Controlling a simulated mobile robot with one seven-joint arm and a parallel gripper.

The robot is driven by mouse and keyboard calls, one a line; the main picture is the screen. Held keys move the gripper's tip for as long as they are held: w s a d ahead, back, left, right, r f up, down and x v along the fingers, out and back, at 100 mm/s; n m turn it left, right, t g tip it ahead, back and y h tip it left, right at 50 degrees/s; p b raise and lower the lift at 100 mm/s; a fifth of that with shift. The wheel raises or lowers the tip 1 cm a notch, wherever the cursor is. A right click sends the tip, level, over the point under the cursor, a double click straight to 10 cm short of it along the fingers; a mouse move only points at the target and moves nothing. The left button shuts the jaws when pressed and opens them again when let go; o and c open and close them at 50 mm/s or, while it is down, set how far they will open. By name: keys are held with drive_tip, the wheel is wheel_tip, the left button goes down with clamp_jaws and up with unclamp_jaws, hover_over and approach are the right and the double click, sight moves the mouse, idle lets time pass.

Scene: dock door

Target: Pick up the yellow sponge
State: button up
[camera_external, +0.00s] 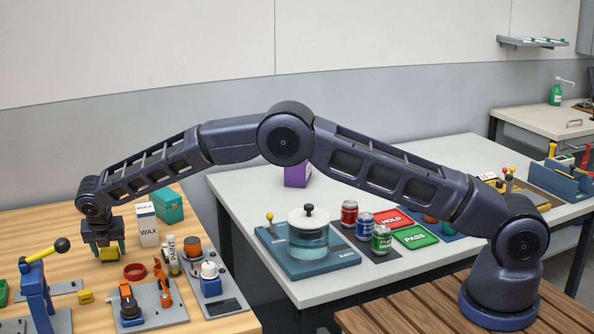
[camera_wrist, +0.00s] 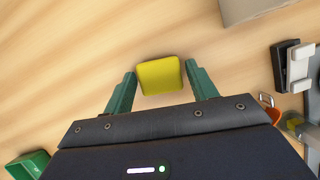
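The yellow sponge (camera_wrist: 160,76) lies on the wooden table between the two green fingers of my gripper (camera_wrist: 160,70) in the wrist view. A narrow gap shows on each side of it, so the gripper is open and not clamped on it. In the external view my gripper (camera_external: 104,252) points down at the left table, and a bit of the yellow sponge (camera_external: 109,254) shows between the fingers. I cannot tell how far the fingertips are above the table.
Bare wood surrounds the sponge.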

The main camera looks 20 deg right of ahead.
drive_tip(key=c, duration=0.7)
drive_tip(key=shift+o, duration=0.2)
